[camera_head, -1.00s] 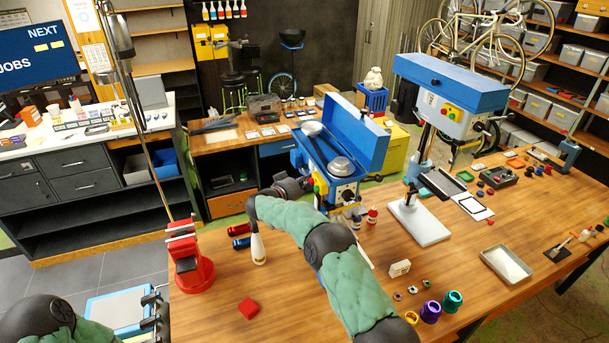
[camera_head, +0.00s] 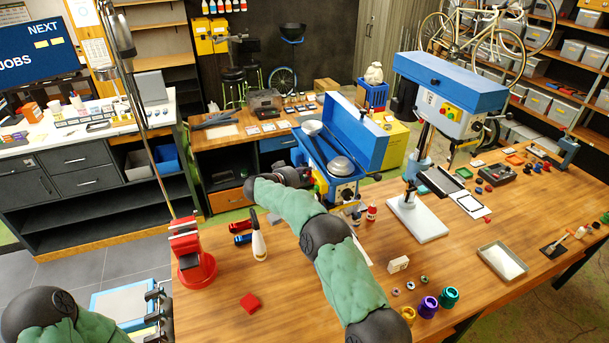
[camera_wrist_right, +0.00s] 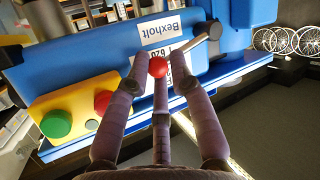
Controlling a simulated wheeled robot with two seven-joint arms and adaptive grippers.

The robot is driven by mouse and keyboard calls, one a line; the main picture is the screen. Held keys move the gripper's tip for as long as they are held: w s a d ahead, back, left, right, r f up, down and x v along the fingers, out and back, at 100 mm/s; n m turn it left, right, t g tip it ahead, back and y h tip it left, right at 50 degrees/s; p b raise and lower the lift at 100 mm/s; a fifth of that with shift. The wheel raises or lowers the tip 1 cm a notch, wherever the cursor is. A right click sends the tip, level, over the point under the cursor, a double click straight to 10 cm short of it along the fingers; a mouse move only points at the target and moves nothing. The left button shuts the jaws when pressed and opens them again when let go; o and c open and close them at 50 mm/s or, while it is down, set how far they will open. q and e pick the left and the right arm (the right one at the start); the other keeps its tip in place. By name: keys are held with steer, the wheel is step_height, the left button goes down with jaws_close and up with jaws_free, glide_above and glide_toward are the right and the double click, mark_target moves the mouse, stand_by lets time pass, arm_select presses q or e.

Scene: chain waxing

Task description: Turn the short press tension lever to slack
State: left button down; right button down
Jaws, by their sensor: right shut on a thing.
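The short press (camera_head: 372,146) is blue with its top lid open, showing grey pulleys, at the middle of the head view. In the right wrist view its blue body (camera_wrist_right: 100,65) fills the upper left, with a "Bexholt" label (camera_wrist_right: 160,30). A red ball knob (camera_wrist_right: 157,67) sits between the fingertips of my right gripper (camera_wrist_right: 158,78), which is shut on it. The knob's stem is hidden. Dark fingers of my left gripper (camera_head: 155,312) show at bottom left, unclear.
Green (camera_wrist_right: 56,124) and red (camera_wrist_right: 103,102) buttons on a yellow panel lie left of the fingers. The taller blue-topped press (camera_head: 450,82) stands to the right. Bench front centre is mostly clear.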

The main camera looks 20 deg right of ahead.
steer(key=c, duration=1)
jaws_free()
steer(key=shift+d, duration=0.1)
steer(key=v, duration=1.2)
steer(key=shift+w, duration=0.1)
